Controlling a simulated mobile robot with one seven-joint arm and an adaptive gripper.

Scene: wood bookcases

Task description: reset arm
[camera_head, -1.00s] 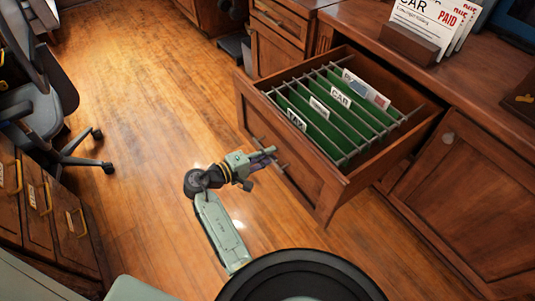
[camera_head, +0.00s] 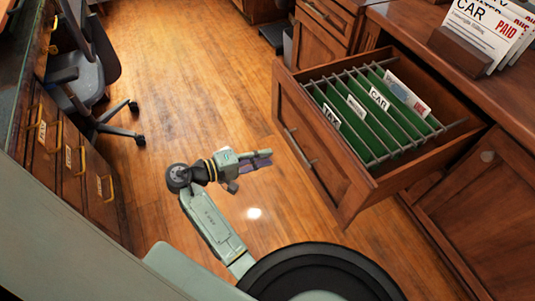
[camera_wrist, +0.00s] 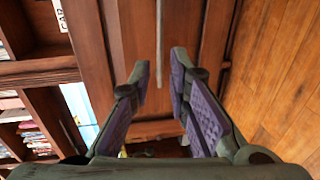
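My gripper (camera_head: 262,160) is at the end of my arm, over the wood floor and to the left of the open drawer. In the wrist view my gripper (camera_wrist: 160,70) has its two purple-padded fingers apart, with nothing between them. Beyond the fingers is the wooden drawer front with its thin metal handle (camera_wrist: 159,40). In the head view the gripper is apart from the drawer handle (camera_head: 298,146).
The open drawer (camera_head: 325,165) holds green file folders (camera_head: 375,115) with labelled cards. A card holder (camera_head: 465,50) stands on the counter at the upper right. An office chair (camera_head: 90,75) and a drawer cabinet (camera_head: 70,165) are at left. The floor (camera_head: 190,80) between is clear.

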